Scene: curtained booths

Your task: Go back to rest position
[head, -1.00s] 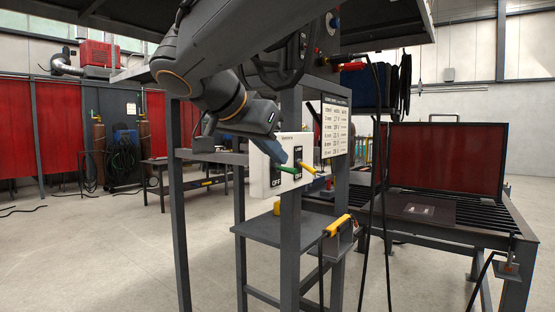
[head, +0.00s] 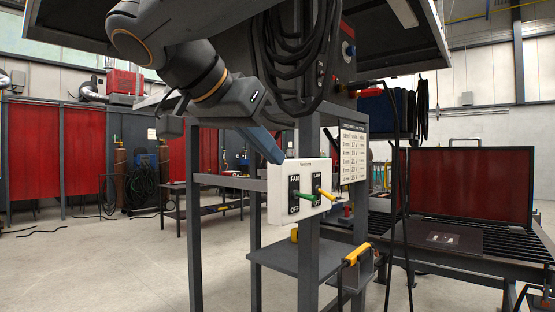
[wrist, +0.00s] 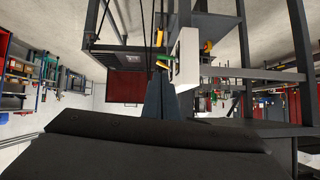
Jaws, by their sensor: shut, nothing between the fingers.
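My gripper (head: 276,158) shows in the head view as blue-grey fingers angled down to the right. It is shut and empty, with its tips near the top left of a white switch box (head: 281,208); I cannot tell whether they touch. The box carries a FAN switch with a green lever (head: 309,197) and a second switch with a yellow lever (head: 326,193). In the wrist view the shut fingers (wrist: 161,88) point toward the box (wrist: 187,60), which appears beside their tips.
A dark metal stand (head: 309,252) carries the box, with a shelf (head: 300,256) below. Coiled black cables (head: 285,50) hang above. A slatted table (head: 480,240) with a red screen (head: 468,184) stands right. Open floor (head: 100,265) lies left.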

